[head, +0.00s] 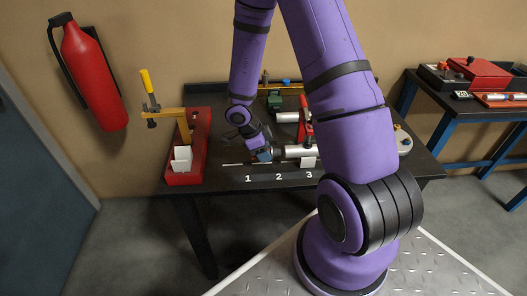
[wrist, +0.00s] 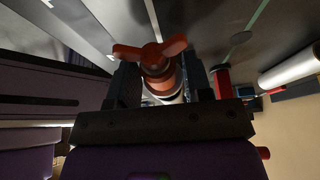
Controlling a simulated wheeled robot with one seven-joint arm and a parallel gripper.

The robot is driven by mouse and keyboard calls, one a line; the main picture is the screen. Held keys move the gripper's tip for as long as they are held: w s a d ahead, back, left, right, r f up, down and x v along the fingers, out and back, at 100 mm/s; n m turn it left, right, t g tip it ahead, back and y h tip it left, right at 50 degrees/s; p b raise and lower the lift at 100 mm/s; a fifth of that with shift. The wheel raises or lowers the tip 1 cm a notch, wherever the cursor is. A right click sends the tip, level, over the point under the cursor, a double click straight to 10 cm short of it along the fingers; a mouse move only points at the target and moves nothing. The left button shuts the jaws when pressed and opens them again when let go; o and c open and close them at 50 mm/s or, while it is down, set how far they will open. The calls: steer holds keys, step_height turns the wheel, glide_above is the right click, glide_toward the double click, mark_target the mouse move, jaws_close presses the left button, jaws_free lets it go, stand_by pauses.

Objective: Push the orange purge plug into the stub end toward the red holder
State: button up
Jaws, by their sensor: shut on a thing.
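The orange purge plug (wrist: 158,62) has two wings and sits between the fingers of my gripper (wrist: 160,85) in the wrist view. The gripper is shut on it. A pale round end (wrist: 172,98) shows just behind the plug; I cannot tell how far the plug is in it. In the head view my gripper (head: 263,155) is low over the table, at the left end of a silver tube stub (head: 298,152). The plug is hidden there. A red holder (head: 186,172) with a yellow-handled tool (head: 150,92) and white cards stands at the table's left end.
The dark table (head: 240,183) bears the numbers 1, 2 and 3 along its front. A red upright clamp (head: 305,122) and a second silver stub (head: 287,117) stand behind. A green item (head: 274,102) is at the back. The table's front strip looks clear.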

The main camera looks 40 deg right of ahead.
mark_target(276, 150)
steer(key=shift+s+d, duration=0.15)
steer(key=shift+d, duration=0.1)
steer(key=shift+s+d, duration=0.6)
steer(key=shift+d, duration=0.25)
steer(key=shift+s+d, duration=0.35)
steer(key=shift+d, duration=0.25)
stand_by(0.5)
steer(key=o, duration=1)
steer(key=v, duration=1.1)
